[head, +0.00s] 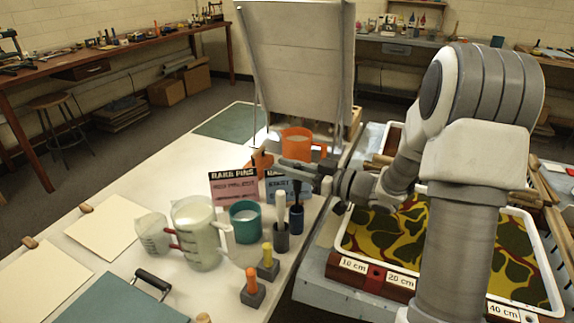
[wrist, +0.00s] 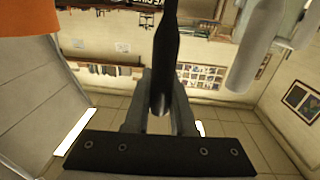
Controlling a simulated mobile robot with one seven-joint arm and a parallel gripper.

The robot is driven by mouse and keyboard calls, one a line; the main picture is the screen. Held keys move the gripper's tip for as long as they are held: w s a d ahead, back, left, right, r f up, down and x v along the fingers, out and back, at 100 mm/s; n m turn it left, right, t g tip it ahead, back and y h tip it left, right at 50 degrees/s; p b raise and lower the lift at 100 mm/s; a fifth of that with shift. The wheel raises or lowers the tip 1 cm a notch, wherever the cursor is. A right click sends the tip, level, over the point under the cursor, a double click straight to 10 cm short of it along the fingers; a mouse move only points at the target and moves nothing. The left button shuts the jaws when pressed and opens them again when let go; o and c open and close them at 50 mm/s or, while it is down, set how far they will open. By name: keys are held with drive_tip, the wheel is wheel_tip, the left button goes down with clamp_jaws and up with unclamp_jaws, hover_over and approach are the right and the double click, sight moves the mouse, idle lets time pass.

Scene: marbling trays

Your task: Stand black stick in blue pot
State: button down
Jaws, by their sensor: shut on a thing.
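My gripper (head: 300,173) is shut on the black stick (head: 297,189) near the stick's upper end. In the wrist view, the stick (wrist: 166,50) runs from between the fingers (wrist: 160,100) out of the top of the picture. In the head view it hangs about upright above the dark blue pot (head: 296,220), in line with its mouth. I cannot tell whether its lower end is inside the pot or just over it. The pot does not show in the wrist view.
A grey pot with a white stick (head: 280,208) stands just left of the blue pot. A teal pot (head: 243,222), jugs (head: 197,235) and signs (head: 234,187) are further left. An orange pot (head: 300,136) stands behind. The marbling tray (head: 345,243) is on the right.

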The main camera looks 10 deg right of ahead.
drive_tip(key=shift+f, duration=0.1)
drive_tip(key=shift+c, duration=1)
unclamp_jaws()
drive_tip(key=p+v, duration=0.3)
drive_tip(key=v, duration=1.4)
drive_tip(key=shift+d, duration=0.2)
